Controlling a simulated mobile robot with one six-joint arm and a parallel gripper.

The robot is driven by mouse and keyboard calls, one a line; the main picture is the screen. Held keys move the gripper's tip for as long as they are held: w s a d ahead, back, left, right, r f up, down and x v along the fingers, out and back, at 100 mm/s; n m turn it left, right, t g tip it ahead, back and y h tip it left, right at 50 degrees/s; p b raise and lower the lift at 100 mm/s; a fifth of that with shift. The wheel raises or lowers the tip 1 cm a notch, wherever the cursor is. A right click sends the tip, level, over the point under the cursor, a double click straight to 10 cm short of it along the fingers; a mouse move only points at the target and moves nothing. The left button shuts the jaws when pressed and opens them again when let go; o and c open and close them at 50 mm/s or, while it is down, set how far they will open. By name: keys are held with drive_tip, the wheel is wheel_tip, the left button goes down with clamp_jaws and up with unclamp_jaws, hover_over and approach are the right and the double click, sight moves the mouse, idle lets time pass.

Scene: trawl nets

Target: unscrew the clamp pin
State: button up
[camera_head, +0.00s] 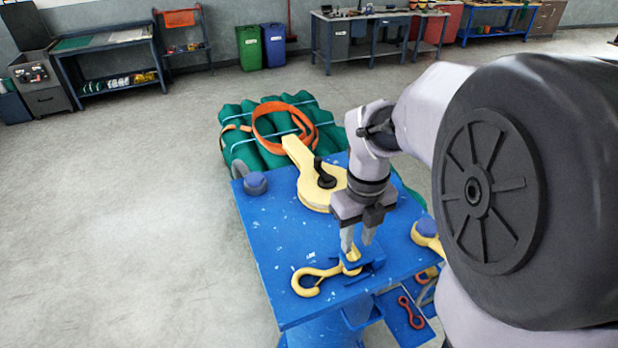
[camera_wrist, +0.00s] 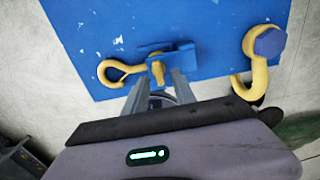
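A yellow hook (camera_head: 313,279) lies on the blue tabletop, its shank running into a small blue clamp (camera_head: 373,264). In the wrist view the hook (camera_wrist: 112,72) is left of the clamp (camera_wrist: 184,56). A short yellow piece, which looks like the clamp pin (camera_head: 352,256), stands at the clamp; it also shows in the wrist view (camera_wrist: 158,72). My gripper (camera_head: 358,244) points down over the clamp, its two fingers apart on either side of the pin. In the wrist view gaps show between the pin and the fingers (camera_wrist: 159,86). Whether either finger touches it is unclear.
A yellow block with a black handle (camera_head: 311,180) lies behind my gripper. A second yellow hook (camera_head: 428,238) with a blue knob is at the right edge. A green net bundle (camera_head: 240,150) with an orange strap lies beyond the blue table (camera_head: 275,238).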

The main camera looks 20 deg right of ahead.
sight(353, 250)
drive_tip(key=shift+f, duration=0.65)
drive_tip(key=shift+w+a+f, duration=0.1)
drive_tip(key=shift+w+f, duration=0.05)
drive_tip(key=shift+f, duration=0.35)
drive_tip(key=shift+c, duration=0.4)
clamp_jaws()
